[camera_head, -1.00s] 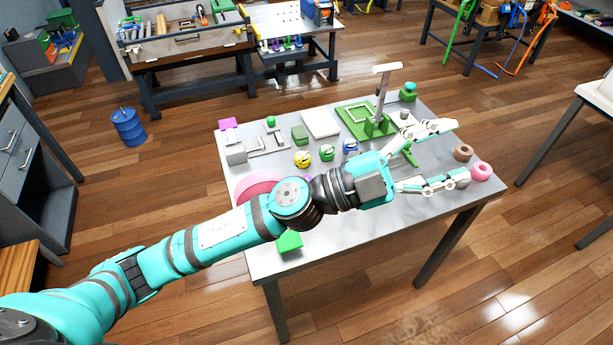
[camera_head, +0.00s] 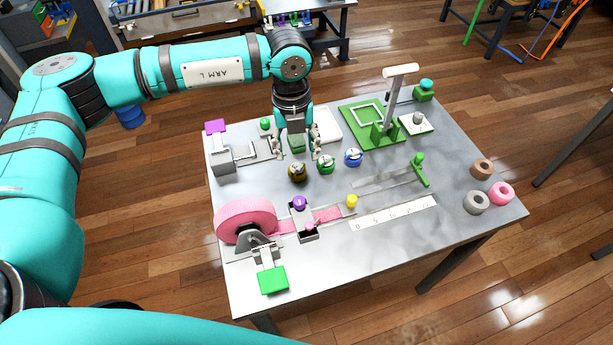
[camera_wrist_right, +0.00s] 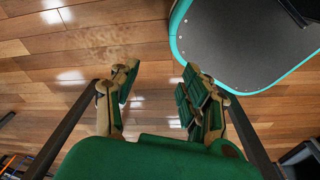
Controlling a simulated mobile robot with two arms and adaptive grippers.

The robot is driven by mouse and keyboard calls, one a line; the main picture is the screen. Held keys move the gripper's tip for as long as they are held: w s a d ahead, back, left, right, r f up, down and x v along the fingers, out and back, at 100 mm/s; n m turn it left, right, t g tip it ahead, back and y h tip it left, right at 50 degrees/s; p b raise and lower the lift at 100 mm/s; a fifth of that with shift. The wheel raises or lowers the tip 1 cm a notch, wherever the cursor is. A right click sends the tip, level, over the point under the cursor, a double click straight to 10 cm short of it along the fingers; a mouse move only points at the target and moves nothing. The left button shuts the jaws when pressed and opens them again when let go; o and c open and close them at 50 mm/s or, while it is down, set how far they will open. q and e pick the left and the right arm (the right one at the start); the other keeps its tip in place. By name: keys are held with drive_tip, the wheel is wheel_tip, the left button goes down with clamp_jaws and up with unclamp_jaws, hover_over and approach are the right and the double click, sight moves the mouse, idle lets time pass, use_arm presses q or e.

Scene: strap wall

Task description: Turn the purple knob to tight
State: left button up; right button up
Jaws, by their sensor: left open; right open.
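The purple knob (camera_head: 299,203) stands on a small dark metal block beside the pink strap (camera_head: 328,214), right of the pink roll (camera_head: 245,220). Its tight or loose marking is too small to read. My left gripper (camera_head: 300,153) points down over the back half of the table, behind the knob and apart from it. Its fingers are spread near the shaded yellow knob (camera_head: 297,172) and the green knob (camera_head: 325,164), with nothing seen between them. My right gripper (camera_wrist_right: 160,85) is open and empty above the wooden floor in the right wrist view.
A blue knob (camera_head: 353,157) stands right of the green one. A scale strip (camera_head: 393,213), a green slider (camera_head: 420,170) and several rolls (camera_head: 482,167) lie to the right. A lever on a green plate (camera_head: 385,110) rises at the back. The front right tabletop is clear.

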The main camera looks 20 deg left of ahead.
drive_tip(key=s+r+g+p, duration=0.1)
drive_tip(key=s+r+p, duration=0.2)
drive_tip(key=s, duration=0.7)
use_arm(q)
hover_over(299, 199)
drive_tip(key=f, duration=0.8)
drive_tip(key=shift+s+a, duration=0.25)
drive_tip(key=shift+s, duration=0.1)
drive_tip(key=f, duration=0.2)
drive_tip(key=f+p, duration=0.1)
drive_tip(key=f, duration=0.3)
drive_tip(key=shift+w+d+f+p, duration=0.15)
drive_tip(key=shift+w+p, duration=0.1)
drive_tip(key=shift+p, duration=0.15)
wheel_tip(299, 199, down, 2)
drive_tip(key=shift+f, duration=0.1)
drive_tip(key=c, duration=0.7)
drive_tip(key=shift+c, duration=0.9)
clamp_jaws()
use_arm(e)
drive_tip(key=shift+t, duration=0.3)
drive_tip(key=w, duration=0.1)
drive_tip(key=w+r, duration=0.1)
drive_tip(key=w, duration=0.1)
drive_tip(key=w+r, duration=0.1)
drive_tip(key=w, duration=0.1)
drive_tip(key=shift+d, duration=0.1)
